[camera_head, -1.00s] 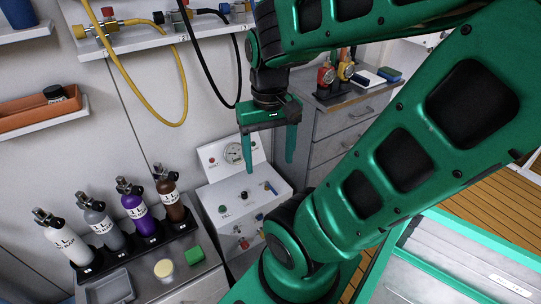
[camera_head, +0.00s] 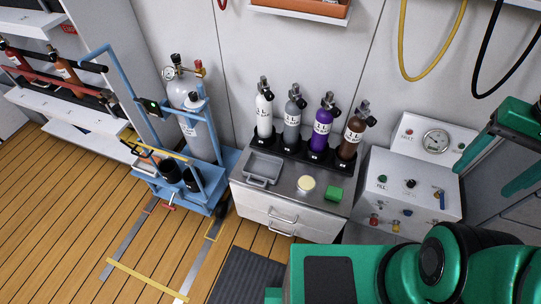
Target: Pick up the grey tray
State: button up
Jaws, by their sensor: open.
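The grey tray (camera_head: 264,168) is a shallow, empty rectangular tray with a handle at its front. It lies on the left part of the steel cabinet top (camera_head: 290,186), in front of the bottle rack. My gripper (camera_head: 495,172) shows at the right edge, beside the fill panel, with its green fingers apart and nothing between them. It is well to the right of the tray and does not touch it. Part of the gripper is cut off by the frame's edge.
Several bottles, white, grey, purple (camera_head: 321,130) and brown, stand in a black rack behind the tray. A blue cylinder trolley (camera_head: 214,182) stands left. The fill panel (camera_head: 412,182) stands right.

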aim_at(261, 167)
jog(key=u, duration=0.05)
jog(key=k, duration=0.5)
jog(key=u, duration=0.95)
jog(key=i, duration=0.35)
jog(key=z, duration=0.4)
